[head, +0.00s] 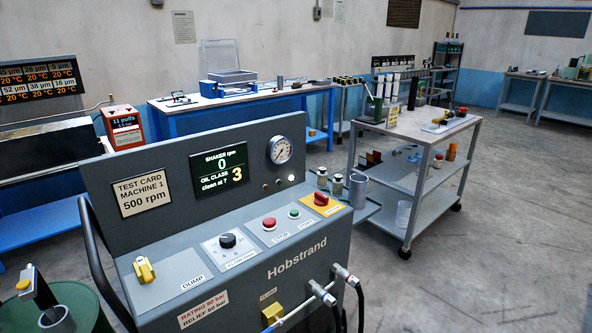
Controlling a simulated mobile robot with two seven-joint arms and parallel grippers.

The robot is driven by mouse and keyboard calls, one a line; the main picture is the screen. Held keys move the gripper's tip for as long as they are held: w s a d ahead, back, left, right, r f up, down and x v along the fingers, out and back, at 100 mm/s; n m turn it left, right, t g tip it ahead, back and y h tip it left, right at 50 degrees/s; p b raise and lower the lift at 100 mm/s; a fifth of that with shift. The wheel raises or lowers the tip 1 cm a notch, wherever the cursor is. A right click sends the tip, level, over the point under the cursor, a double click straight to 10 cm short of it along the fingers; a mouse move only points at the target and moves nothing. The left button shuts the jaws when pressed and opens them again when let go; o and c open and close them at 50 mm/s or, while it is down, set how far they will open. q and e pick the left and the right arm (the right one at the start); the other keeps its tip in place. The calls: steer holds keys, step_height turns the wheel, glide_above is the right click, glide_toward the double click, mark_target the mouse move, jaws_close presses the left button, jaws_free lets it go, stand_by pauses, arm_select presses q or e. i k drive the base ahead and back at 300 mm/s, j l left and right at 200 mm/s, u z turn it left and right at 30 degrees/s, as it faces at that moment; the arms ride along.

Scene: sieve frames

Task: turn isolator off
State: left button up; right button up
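The Hobstrand test machine (240,262) stands in the front middle of the head view. A red rotary knob (321,198) sits on a yellow plate (333,209) at the right end of its sloping panel and looks like the isolator. The label on the plate is too small to read, and I cannot tell the knob's position for sure. The display (219,170) is lit and shows shaker rpm 0 and oil class 3. A small white lamp (291,178) near the gauge looks lit. Neither gripper is in view.
Left of the knob are a green start button (294,213), a red stop button (269,223), a black flow knob (228,240) and a yellow dump lever (144,269). Small metal jars (337,184) stand just behind the panel's right end. A grey trolley (428,165) stands to the right.

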mark_target(321, 200)
steer(key=i+l+u, duration=0.1)
steer(key=u, duration=0.3)
steer(key=i+l+u, duration=0.1)
steer(key=u, duration=0.35)
steer(key=i+l+u, duration=0.2)
steer(key=l, duration=0.25)
steer(key=l+u, duration=0.15)
steer(key=l, duration=0.3)
steer(key=i+l, duration=0.1)
steer(key=l, duration=0.35)
steer(key=i+l, duration=0.15)
steer(key=l, duration=0.3)
steer(key=i+l+u, duration=0.1)
steer(key=l, duration=0.3)
